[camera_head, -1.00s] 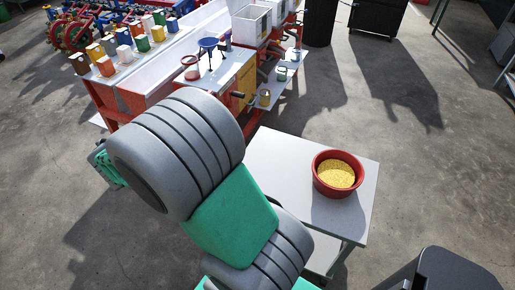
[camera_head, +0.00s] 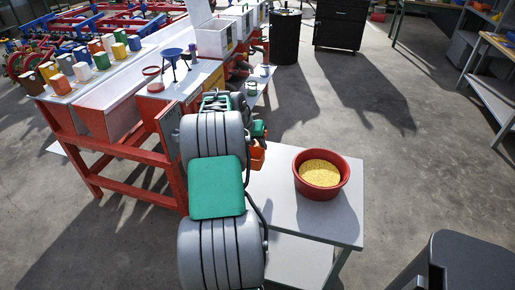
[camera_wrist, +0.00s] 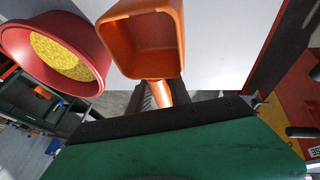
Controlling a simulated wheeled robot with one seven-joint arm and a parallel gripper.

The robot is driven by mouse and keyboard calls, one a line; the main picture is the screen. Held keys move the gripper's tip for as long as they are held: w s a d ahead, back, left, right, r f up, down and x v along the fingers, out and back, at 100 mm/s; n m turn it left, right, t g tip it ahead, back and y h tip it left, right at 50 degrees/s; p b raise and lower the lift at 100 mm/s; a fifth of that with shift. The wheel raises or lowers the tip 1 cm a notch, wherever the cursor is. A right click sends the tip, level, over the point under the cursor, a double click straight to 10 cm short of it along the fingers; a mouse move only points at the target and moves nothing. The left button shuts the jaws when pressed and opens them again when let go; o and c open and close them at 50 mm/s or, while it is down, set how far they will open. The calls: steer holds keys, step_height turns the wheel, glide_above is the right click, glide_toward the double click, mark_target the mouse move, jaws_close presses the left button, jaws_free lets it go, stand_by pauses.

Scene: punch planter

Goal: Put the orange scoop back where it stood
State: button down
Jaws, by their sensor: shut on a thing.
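The orange scoop (camera_wrist: 143,42) is in the wrist view, its hollow facing the camera and looking empty. My gripper (camera_wrist: 163,98) is shut on its handle. In the head view, part of the scoop (camera_head: 258,156) shows just right of my arm, by the left edge of the white side table (camera_head: 268,190); my arm hides the rest. The red bowl (camera_head: 299,180) of yellow grain stands on that table, right of the scoop and apart from it. The bowl's wall (camera_wrist: 88,78) shows at the left of the wrist view.
The red-framed machine (camera_head: 112,150) stands left of my arm, with coloured blocks along its top and a blue funnel (camera_head: 172,56). Small cups stand on its side shelf near my gripper. A dark bin (camera_head: 285,38) is at the back. The floor on the right is open.

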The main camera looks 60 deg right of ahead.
steer(key=shift+w+f+b, duration=0.1)
steer(key=shift+f+b, duration=2.35)
steer(key=shift+f, duration=1.25)
steer(key=shift+f+b, duration=0.45)
steer(key=shift+f, duration=0.3)
steer(key=c, duration=1.1)
jaws_free()
steer(key=shift+a+r, duration=0.1)
